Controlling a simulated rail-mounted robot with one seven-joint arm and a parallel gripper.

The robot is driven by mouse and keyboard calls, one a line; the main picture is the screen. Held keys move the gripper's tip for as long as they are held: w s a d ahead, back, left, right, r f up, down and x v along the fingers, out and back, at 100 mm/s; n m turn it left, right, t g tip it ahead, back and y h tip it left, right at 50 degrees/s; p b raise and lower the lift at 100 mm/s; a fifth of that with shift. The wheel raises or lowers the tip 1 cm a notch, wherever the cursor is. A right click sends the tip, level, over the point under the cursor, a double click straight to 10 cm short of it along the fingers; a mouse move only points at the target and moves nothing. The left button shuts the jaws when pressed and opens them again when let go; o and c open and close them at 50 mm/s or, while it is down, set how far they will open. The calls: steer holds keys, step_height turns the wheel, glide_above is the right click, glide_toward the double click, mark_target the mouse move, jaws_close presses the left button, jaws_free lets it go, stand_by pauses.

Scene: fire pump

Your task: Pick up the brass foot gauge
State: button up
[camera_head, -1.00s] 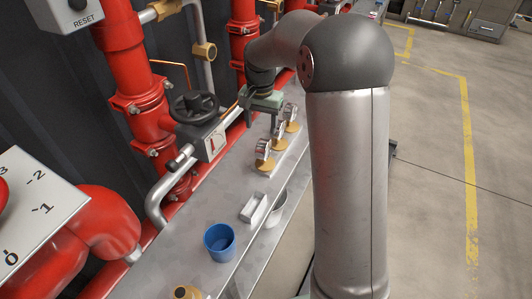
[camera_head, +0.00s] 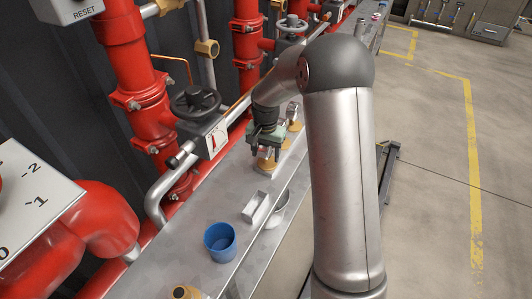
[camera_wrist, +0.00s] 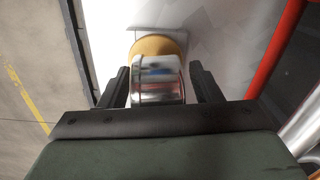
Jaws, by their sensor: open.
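A small gauge with a chrome body and a brass foot (camera_head: 266,167) stands on the grey shelf, nearest of a row of similar gauges. In the wrist view its shiny chrome body (camera_wrist: 158,88) lies between my two fingers, with the brass foot (camera_wrist: 157,44) beyond it. My gripper (camera_head: 267,152) is over this gauge in the head view and partly hides it. In the wrist view my gripper (camera_wrist: 158,80) is open, with a small gap visible on each side of the gauge. The gauge's dial face is not seen.
Another brass-footed gauge (camera_head: 294,126) stands just behind. Red pipes and a black handwheel (camera_head: 196,102) line the left side.

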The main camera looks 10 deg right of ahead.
steer(key=c, duration=1.3)
steer(key=shift+o, duration=0.2)
steer(key=shift+r, duration=0.1)
